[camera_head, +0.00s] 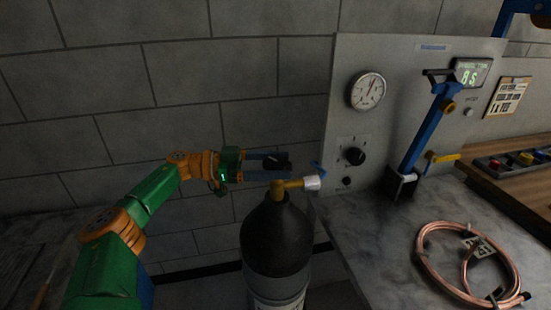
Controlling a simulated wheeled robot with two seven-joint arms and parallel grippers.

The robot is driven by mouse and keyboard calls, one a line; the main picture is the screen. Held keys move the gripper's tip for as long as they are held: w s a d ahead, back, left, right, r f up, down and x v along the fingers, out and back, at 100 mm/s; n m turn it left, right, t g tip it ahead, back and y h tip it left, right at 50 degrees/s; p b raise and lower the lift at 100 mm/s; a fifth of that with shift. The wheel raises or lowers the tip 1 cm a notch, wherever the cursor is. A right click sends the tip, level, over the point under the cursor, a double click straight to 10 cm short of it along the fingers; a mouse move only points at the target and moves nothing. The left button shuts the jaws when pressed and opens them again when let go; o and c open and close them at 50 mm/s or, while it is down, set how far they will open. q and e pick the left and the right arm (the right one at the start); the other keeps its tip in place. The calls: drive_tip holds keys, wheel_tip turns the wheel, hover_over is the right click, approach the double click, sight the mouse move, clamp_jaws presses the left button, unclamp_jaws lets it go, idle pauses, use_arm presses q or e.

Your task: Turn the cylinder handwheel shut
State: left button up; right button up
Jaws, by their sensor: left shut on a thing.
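The dark gas cylinder (275,237) stands upright on the floor in front of the block wall, with a brass valve (288,185) on top. The black handwheel (274,161) sits above the valve, partly hidden by the gripper fingers. My left gripper (276,163) reaches in from the left, level, and is shut on the handwheel with its blue fingers. A white collar (312,183) is at the right end of the brass outlet.
A grey panel (405,60) with a round gauge (367,91), a black knob (355,156) and a green display (468,73) stands right of the cylinder. A copper coil (422,262) lies on the marbled bench (375,270).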

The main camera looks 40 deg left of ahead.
use_arm(q)
drive_tip(key=shift+m+g+h, duration=0.3)
drive_tip(key=shift+g, duration=0.1)
drive_tip(key=o, duration=1.2)
drive_tip(key=shift+o, duration=0.2)
drive_tip(key=shift+d, duration=0.15)
drive_tip(key=b+v, duration=0.4)
drive_tip(key=v, duration=0.3)
